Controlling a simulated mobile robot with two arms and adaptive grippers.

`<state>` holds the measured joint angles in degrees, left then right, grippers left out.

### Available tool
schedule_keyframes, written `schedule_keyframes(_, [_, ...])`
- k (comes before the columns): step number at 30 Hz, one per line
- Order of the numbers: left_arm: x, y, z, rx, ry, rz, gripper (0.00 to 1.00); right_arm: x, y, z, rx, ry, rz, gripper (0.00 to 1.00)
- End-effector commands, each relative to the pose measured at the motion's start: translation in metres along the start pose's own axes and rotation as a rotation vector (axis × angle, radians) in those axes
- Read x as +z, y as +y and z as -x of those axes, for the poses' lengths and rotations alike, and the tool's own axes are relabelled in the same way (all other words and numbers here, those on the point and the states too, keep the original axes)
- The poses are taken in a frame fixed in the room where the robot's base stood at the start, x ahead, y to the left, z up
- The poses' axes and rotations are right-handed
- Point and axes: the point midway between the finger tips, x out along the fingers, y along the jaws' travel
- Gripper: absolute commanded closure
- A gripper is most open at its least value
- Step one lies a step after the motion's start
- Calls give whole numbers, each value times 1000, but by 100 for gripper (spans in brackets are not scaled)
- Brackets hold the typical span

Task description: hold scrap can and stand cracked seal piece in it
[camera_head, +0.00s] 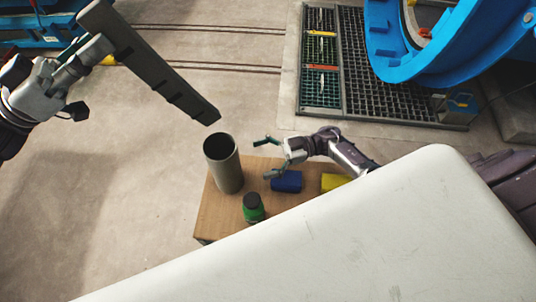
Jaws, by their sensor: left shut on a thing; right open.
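The cracked seal piece (150,68) is a long dark grey bar with small notches along one edge. My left gripper (88,48) is shut on it near its upper end. The bar slants down to the right, and its lower end shows just above and left of the scrap can in the picture, apart from it. The scrap can (228,170) is a tall grey-green open cylinder standing upright on a small wooden table. My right gripper (268,157) is open and empty, to the right of the can, its fingers pointing towards it without visible contact.
The wooden table (215,213) also bears a green jar with a dark lid (253,208), a blue item (287,181) and a yellow item (334,182). A blue ring-shaped autoclave part (400,65) and a floor grating (385,95) are at upper right. Floor at left is clear.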

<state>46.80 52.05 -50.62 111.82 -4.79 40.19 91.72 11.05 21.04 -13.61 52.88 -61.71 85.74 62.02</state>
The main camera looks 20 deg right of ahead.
Motion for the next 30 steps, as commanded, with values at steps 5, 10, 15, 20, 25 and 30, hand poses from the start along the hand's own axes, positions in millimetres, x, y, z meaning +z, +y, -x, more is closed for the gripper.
schedule_keyframes(5, [-1, 0, 0, 1, 1, 0, 100, -1, 0, -35, 0, 5, 2, 0])
schedule_keyframes(10, [-1, 0, 0, 1, 1, -1, 100, -1, 0, -67, 2, 4, 3, 0])
schedule_keyframes(15, [-1, 0, 0, 1, 1, 0, 100, -1, 0, -89, 2, 3, 2, 0])
schedule_keyframes(20, [-1, 0, 0, 1, 1, 0, 100, -1, 1, -99, 3, 1, 2, 0])
schedule_keyframes(25, [-1, 0, 0, 1, 1, -1, 100, 0, 1, -102, 3, 0, 2, 0])
schedule_keyframes(30, [-1, 0, 0, 1, 1, 0, 100, 0, 1, -101, 3, 0, 3, 5])
